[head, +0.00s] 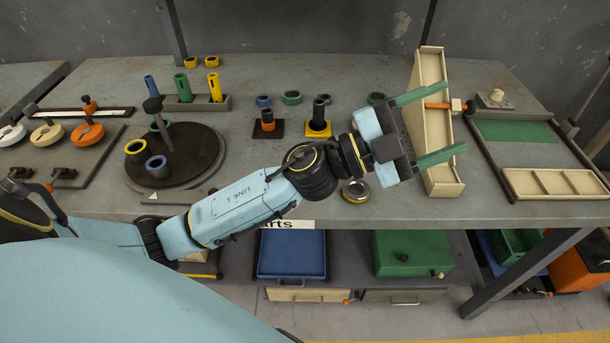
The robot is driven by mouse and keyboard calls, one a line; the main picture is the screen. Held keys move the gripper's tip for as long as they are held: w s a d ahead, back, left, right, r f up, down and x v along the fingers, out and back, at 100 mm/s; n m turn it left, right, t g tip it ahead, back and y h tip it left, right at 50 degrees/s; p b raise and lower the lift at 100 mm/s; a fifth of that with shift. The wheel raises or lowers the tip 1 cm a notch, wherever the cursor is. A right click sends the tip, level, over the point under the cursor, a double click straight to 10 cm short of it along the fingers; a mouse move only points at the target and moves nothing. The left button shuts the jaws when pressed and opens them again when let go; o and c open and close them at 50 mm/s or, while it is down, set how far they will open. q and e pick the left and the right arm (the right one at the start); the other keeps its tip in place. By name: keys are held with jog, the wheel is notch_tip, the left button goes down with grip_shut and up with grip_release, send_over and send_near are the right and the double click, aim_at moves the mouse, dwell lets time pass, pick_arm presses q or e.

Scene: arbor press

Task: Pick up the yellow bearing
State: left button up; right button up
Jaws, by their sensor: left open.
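A small yellow-rimmed ring with a metallic inside (356,191) lies flat on the bench near the front edge, just below my left wrist. Two small yellow rings, one on the left (190,62) and one on the right (211,61), lie at the back left. I cannot tell for certain which is the yellow bearing. My left gripper (443,120) is open, its green fingers spread to the right in front of a beige box. It is up and right of the metallic ring, with no ring visible between its fingers. My right gripper is not in view.
The beige box (432,66) stands right of centre with an orange handle (438,105). A dark turntable (200,160) with coloured sleeves is at left. Blue and green rings and two small posts stand mid-bench. A divided tray (555,182) is at right. Bins sit below the bench.

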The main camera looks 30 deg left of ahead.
pick_arm(q)
notch_tip(320, 180, down, 9)
jog(key=s+d+m+g+y, duration=0.1)
jog(key=m+g+y, duration=0.3)
jog(key=m+g, duration=0.85)
jog(key=w+a+f+n+g+y, duration=0.1)
jog(key=w+a+f+n+y, duration=0.1)
jog(key=a+y, duration=0.75)
jog(key=w+a+f+n+g+y, duration=0.15)
jog(key=a+y, duration=0.25)
jog(key=a, duration=1.1)
jog(key=shift+n, duration=0.3)
jog(key=f, duration=0.6)
jog(key=shift+w+d+f, duration=0.1)
jog(key=shift+w+f, duration=0.15)
jog(key=shift+s+d+f, duration=0.1)
jog(key=shift+s+f, duration=0.05)
jog(key=shift+f, duration=1.35)
jog(key=shift+s+f, duration=0.1)
jog(key=shift+f, duration=1.4)
jog(key=shift+c, duration=0.3)
